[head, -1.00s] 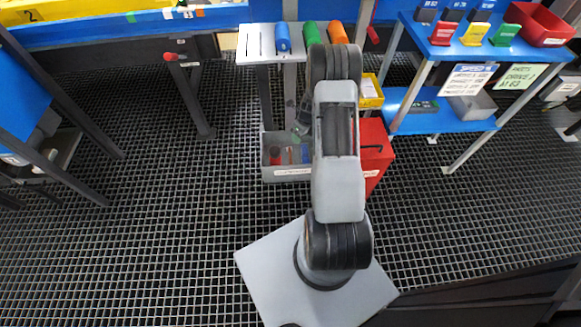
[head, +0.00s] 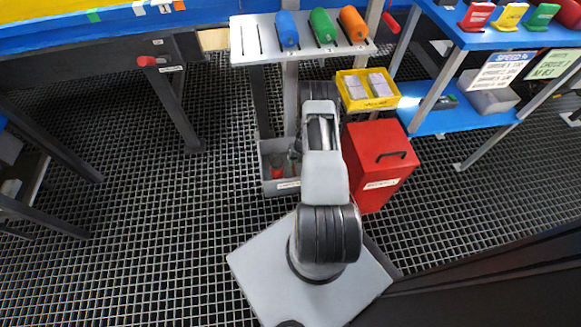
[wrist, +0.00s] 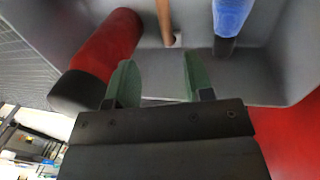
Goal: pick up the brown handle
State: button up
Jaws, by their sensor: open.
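The brown handle (wrist: 165,22) is a thin brown rod in the grey bin (wrist: 295,55), at the top centre of the wrist view. Its upper part runs out of the frame. My gripper (wrist: 155,85) is open, with two green fingers apart and nothing between them. The rod shows just beyond the gap between the fingertips. A thick red handle (wrist: 108,45) with a black end lies to its left, and a blue handle (wrist: 230,18) is to its right. In the head view the bin (head: 268,187) is partly behind my arm, and I cannot make out the brown handle there.
A red box (head: 376,172) stands right beside the bin, with a yellow bin (head: 367,103) behind it. A pale rack (head: 262,58) holds blue, green and orange rolls. A blue shelf (head: 455,28) is at the right.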

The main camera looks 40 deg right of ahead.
aim_at(294, 171)
notch_tip(294, 171, down, 5)
jog(key=shift+a+r+b, duration=0.1)
jog(key=shift+a+b, duration=0.05)
jog(key=shift+b, duration=0.65)
jog(key=shift+w+a+f+b, duration=0.15)
jog(key=shift+f+b, duration=0.4)
jog(key=shift+f, duration=0.4)
jog(key=shift+s+a+f+b, duration=0.1)
jog(key=shift+a+f+b, duration=0.1)
jog(key=shift+f+b, duration=0.55)
jog(key=shift+w+a+f+b, duration=0.15)
jog(key=shift+f+b, duration=0.2)
jog(key=shift+f, duration=0.8)
jog(key=shift+s+r, duration=0.1)
jog(key=shift+c, duration=0.3)
grip_shut()
